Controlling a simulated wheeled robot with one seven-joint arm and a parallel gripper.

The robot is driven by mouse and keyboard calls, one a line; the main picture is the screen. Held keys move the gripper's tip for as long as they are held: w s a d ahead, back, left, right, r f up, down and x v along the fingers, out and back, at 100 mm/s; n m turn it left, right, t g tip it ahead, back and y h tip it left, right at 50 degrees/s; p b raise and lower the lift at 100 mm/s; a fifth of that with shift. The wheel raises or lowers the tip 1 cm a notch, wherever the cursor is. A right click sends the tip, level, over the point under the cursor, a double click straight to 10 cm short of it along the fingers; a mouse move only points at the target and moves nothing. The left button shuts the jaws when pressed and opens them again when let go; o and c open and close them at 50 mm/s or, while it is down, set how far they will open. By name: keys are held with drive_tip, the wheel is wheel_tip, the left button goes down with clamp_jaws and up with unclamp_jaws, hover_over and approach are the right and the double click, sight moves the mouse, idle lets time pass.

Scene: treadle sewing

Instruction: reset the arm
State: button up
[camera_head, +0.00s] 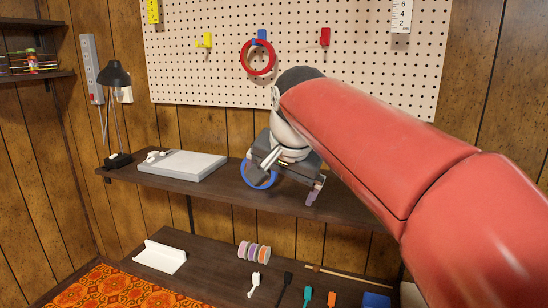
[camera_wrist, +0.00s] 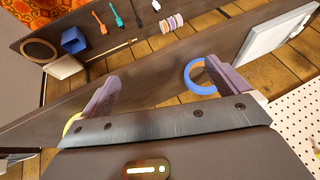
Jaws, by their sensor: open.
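My red arm reaches in from the right in the head view. My gripper (camera_head: 288,180) hangs in front of the wall shelf (camera_head: 225,186), below the pegboard (camera_head: 300,50). In the wrist view its two purple-grey fingers (camera_wrist: 195,62) are spread wide, with nothing held between them. A blue ring (camera_head: 256,179) shows at the shelf, partly hidden by my gripper. It also shows in the wrist view (camera_wrist: 188,80), beside the right finger; I cannot tell whether they touch.
A red ring (camera_head: 272,66) hangs on the pegboard. A grey-white flat box (camera_head: 182,168) and a black lamp (camera_head: 115,78) stand on the shelf's left. The lower table (camera_head: 215,262) holds thread spools (camera_head: 254,251), a white tray (camera_head: 160,258), several small coloured tools and a blue box (camera_head: 376,300).

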drive_tip(key=s+d+f+n, duration=0.2)
drive_tip(key=s+d+f, duration=0.5)
drive_tip(key=s+f, duration=0.3)
drive_tip(key=s+d+f+n+h, duration=0.1)
drive_tip(key=s+d+f+n, duration=0.1)
drive_tip(key=s+d+f, duration=0.4)
drive_tip(key=s+f, duration=0.3)
drive_tip(key=s, duration=0.2)
drive_tip(key=shift+s+d+f+n, duration=0.3)
drive_tip(key=shift+d+f, duration=0.05)
drive_tip(key=shift+d, duration=0.05)
